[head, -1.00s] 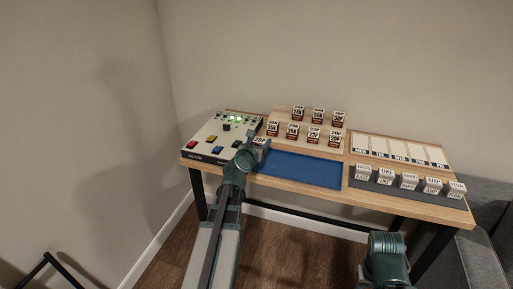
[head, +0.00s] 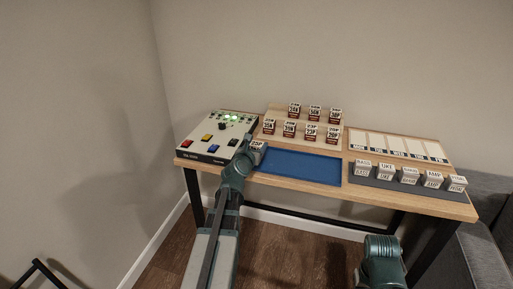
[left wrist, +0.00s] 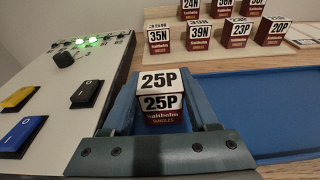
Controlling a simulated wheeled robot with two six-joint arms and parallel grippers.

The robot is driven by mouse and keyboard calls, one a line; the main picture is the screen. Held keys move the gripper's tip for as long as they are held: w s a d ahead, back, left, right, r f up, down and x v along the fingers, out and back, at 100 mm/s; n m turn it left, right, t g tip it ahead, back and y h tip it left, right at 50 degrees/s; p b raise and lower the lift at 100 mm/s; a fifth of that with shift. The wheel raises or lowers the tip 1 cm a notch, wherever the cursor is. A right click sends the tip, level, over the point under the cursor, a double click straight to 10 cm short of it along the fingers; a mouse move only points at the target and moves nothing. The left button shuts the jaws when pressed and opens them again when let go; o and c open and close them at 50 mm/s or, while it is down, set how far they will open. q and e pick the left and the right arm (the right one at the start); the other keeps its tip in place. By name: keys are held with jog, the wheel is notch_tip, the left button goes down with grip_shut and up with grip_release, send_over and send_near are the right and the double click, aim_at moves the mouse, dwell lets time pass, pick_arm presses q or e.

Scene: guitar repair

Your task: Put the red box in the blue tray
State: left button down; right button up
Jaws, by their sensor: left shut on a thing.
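My left gripper (head: 256,147) is shut on a small dark red box (left wrist: 163,114) with a white top marked 25P, reading Saltholm Singles. The box sits upright between the two blue fingers in the left wrist view. In the head view the held box (head: 259,145) is at the left end of the blue tray (head: 300,167). The tray is flat, low-rimmed and empty where it shows; it also appears right of the gripper in the left wrist view (left wrist: 265,100). Whether the box touches the tray is unclear. My right gripper is out of view.
A control box (head: 215,137) with coloured buttons stands close at the left of the gripper. Several similar dark red boxes (head: 311,131) stand on a stepped wooden rack behind the tray. White blocks (head: 409,175) on a dark mat and a weekday board (head: 398,146) are at the right.

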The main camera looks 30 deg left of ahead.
pick_arm(q)
jog(key=shift+f, duration=0.15)
jog(key=shift+c, duration=0.8)
grip_release()
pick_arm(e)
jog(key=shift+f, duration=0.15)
